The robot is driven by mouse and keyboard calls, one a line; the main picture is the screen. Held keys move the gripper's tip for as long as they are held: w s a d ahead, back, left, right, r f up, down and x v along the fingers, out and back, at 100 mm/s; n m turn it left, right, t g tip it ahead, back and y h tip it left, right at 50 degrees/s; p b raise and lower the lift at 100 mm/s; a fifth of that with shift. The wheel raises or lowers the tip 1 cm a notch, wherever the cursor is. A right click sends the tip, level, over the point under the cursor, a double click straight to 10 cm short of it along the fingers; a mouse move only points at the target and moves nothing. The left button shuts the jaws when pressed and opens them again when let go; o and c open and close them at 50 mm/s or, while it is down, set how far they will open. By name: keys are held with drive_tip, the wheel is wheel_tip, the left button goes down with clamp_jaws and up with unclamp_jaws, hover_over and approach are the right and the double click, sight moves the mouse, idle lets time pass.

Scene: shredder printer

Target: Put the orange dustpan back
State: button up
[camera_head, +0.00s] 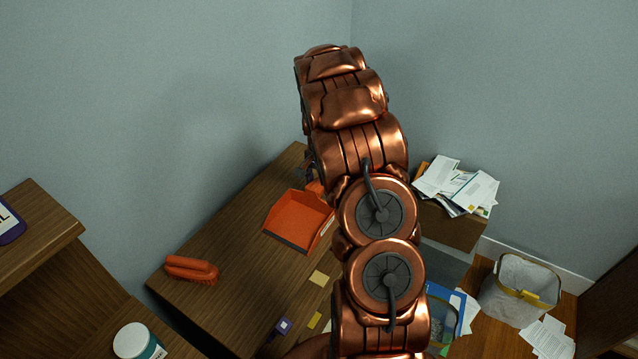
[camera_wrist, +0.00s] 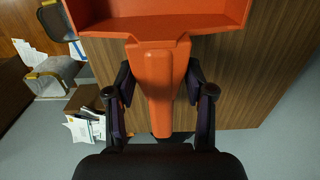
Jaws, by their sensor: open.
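The orange dustpan (camera_head: 298,220) lies on the wooden desk top in the head view, its pan towards the left and its handle side partly hidden behind my arm. In the wrist view the dustpan's pan (camera_wrist: 160,14) fills the top and its handle (camera_wrist: 157,85) runs down between my fingers. My gripper (camera_wrist: 161,108) is open, with one finger on each side of the handle. I cannot tell whether either finger touches it. In the head view my gripper is mostly hidden behind my arm.
An orange brush (camera_head: 191,270) lies at the desk's (camera_head: 225,250) left end. Papers (camera_head: 457,187) are piled on a box at the right. A waste bin (camera_head: 519,290) stands on the floor among loose papers.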

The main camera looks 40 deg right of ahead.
drive_tip(key=shift+r, duration=0.15)
wheel_tip(320, 180, up, 10)
drive_tip(key=r+b, duration=0.1)
drive_tip(key=b, duration=0.2)
drive_tip(key=s+a+r+n, duration=0.3)
drive_tip(key=s+a+r, duration=0.25)
drive_tip(key=a, duration=0.45)
drive_tip(key=s+a+n+g, duration=0.1)
drive_tip(key=s+a+n, duration=0.4)
drive_tip(key=s+a, duration=0.4)
drive_tip(key=s+a+f+n, duration=0.1)
drive_tip(key=s+a+n, duration=0.5)
drive_tip(key=s, duration=1.2)
drive_tip(key=a, duration=0.4)
drive_tip(key=shift+s+g, duration=0.25)
drive_tip(key=shift+g, duration=0.15)
drive_tip(key=shift+f, duration=0.1)
